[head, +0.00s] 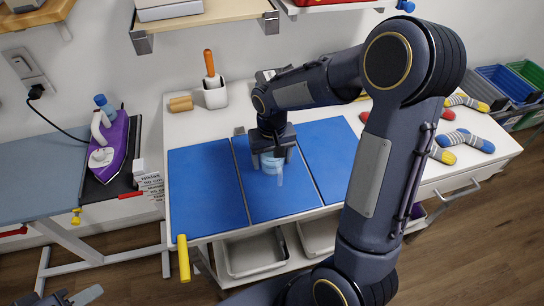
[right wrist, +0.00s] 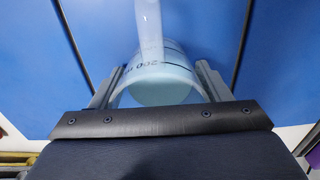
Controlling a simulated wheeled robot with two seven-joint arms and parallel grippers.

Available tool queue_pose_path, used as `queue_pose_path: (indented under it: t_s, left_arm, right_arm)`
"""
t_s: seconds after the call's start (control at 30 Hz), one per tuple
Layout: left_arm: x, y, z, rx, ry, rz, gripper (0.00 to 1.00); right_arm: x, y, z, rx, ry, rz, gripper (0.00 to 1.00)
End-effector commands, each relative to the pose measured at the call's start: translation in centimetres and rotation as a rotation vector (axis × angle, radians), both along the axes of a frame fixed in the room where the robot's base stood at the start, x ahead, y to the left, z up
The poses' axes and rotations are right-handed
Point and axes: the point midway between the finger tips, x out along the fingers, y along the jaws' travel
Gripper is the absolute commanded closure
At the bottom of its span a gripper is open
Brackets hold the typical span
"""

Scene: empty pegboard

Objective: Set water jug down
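The water jug (head: 270,163) is a clear, pale-blue vessel with dark volume markings, over the middle blue panel (head: 262,205) of the white table. My right gripper (head: 272,158) reaches down over it, with a finger on either side. In the right wrist view the jug (right wrist: 165,92) sits between the two fingers (right wrist: 160,85), which appear to press against its sides. A clear handle points away from the gripper. Whether the jug's base touches the panel is hard to tell. My left gripper (head: 80,296) is at the bottom left edge, partly cut off, away from the jug.
A white cup with an orange-handled tool (head: 214,92) and a wooden block (head: 180,104) stand at the table's back. A purple iron (head: 106,150) is at left. Colourful socks (head: 463,143) lie at right. A yellow handle (head: 183,258) is near the front left corner. Shelves hang above.

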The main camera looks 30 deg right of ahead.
Motion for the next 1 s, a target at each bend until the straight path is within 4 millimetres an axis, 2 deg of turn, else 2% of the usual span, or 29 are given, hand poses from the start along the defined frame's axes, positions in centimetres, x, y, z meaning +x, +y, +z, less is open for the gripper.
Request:
queue_pose_path:
  t_s: [0.03, 0.1, 0.33, 0.47, 0.57, 0.8, 1.0]
  left_arm:
    - [0.0, 0.0, 0.0, 0.000, 0.000, 0.000, 0.64]
    - [0.0, 0.0, 0.0, 0.000, 0.000, 0.000, 0.64]
    - [0.0, 0.0, 0.1, 0.000, 0.000, 0.000, 0.64]
    - [0.0, 0.0, 0.4, 0.000, 0.000, 0.000, 0.64]
    - [0.0, 0.0, 0.3, 0.000, 0.000, 0.000, 0.64]
    - [0.0, 0.0, 0.1, 0.000, 0.000, 0.000, 0.64]
    - [0.0, 0.0, 0.1, 0.000, 0.000, 0.000, 0.64]
  right_arm:
    - [0.0, 0.0, 0.0, 0.000, 0.000, 0.000, 0.23]
    - [0.0, 0.0, 0.0, 0.000, 0.000, 0.000, 0.17]
    - [0.0, 0.0, 0.1, 0.000, 0.000, 0.000, 0.17]
    - [0.0, 0.0, 0.8, 0.000, -0.001, 0.000, 0.17]
    - [0.1, 0.0, 2.2, -0.001, -0.004, 0.001, 0.17]
    - [0.1, 0.0, 7.4, 0.001, -0.006, 0.000, 0.17]
    - [0.1, 0.0, 10.9, 0.000, -0.003, 0.000, 0.17]
